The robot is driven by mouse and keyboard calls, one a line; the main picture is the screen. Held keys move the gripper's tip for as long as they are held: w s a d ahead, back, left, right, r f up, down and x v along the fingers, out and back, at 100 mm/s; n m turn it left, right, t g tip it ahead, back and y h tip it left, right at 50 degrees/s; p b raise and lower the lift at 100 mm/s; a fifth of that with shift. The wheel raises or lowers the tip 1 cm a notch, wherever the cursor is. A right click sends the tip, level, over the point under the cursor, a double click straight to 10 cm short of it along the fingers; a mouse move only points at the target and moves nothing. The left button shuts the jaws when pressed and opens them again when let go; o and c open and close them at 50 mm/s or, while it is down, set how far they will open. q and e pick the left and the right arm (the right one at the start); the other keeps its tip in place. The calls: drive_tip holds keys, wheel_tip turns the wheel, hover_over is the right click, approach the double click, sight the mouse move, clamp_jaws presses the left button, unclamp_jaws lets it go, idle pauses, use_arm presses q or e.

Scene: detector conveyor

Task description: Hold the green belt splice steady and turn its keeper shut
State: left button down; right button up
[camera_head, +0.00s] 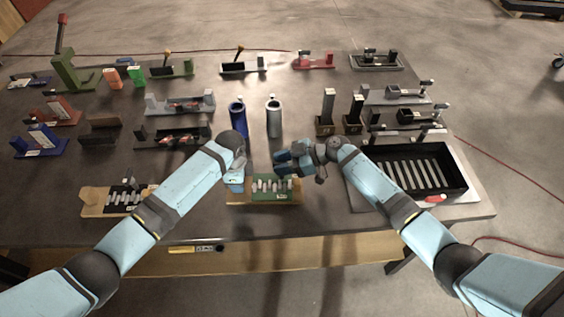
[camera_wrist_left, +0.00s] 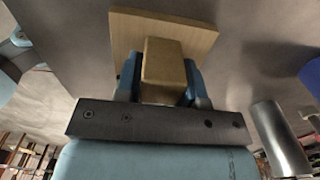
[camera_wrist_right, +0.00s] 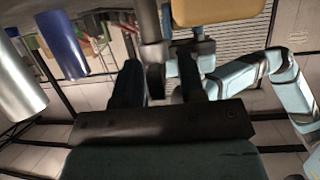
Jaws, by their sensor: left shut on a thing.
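The green belt splice (camera_head: 287,196), a green plate with several pale upright pieces on a wooden base, sits near the table's front edge. My left gripper (camera_head: 236,186) is at its left end. In the left wrist view its blue fingers are shut on a tan wooden block (camera_wrist_left: 163,70) above a wooden board (camera_wrist_left: 205,38). My right gripper (camera_head: 284,162) is just behind and above the splice, pointing left. In the right wrist view its fingers (camera_wrist_right: 160,85) are apart. A grey, dark-ended piece (camera_wrist_right: 152,45) shows between or beyond them. I cannot make out the keeper.
A blue cylinder (camera_head: 238,118) and a grey cylinder (camera_head: 274,117) stand behind the splice. Another wooden-based splice (camera_head: 93,203) lies to the left. A black slatted tray (camera_head: 458,180) is at the right. Several fixtures fill the back.

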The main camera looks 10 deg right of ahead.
clamp_jaws()
drive_tip(key=shift+m, duration=0.3)
drive_tip(key=m+t+h, duration=0.1)
drive_tip(key=m+t, duration=0.3)
drive_tip(key=t, duration=0.1)
drive_tip(key=shift+s+h, duration=0.1)
drive_tip(key=shift+h, duration=0.3)
drive_tip(key=shift+m+t+h, duration=1.6)
drive_tip(key=shift+m+t, duration=0.3)
drive_tip(key=shift+m, duration=0.2)
drive_tip(key=shift+o, duration=0.2)
unclamp_jaws()
